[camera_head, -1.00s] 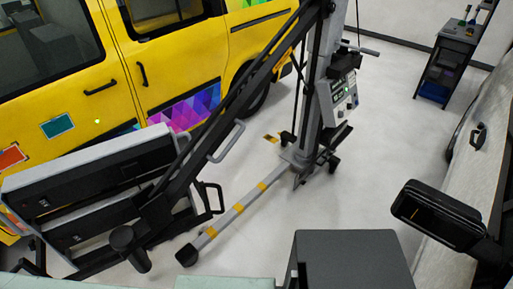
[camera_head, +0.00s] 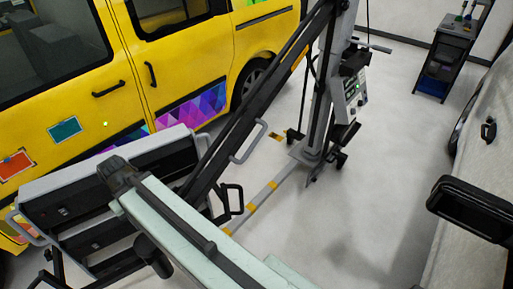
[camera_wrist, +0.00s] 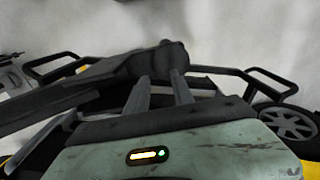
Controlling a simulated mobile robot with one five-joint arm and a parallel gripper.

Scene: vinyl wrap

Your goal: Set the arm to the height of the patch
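On the yellow van's side are a teal patch (camera_head: 65,129), an orange-red patch (camera_head: 16,164) and a purple triangle pattern (camera_head: 195,105). A small pale dot shows right of the teal patch. A wheeled stand has a grey column (camera_head: 325,110), a long black boom (camera_head: 255,85) and a two-panel head (camera_head: 60,208) at lower left, in front of the van. The head is below the teal patch in the picture. My pale green arm (camera_head: 185,225) crosses in front of the head.
A control box (camera_head: 350,93) is on the stand's column. The stand's foot (camera_head: 268,192) with yellow bands lies on the floor. A white vehicle with a black mirror (camera_head: 475,205) is at right. A dark cart (camera_head: 445,60) stands at the back.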

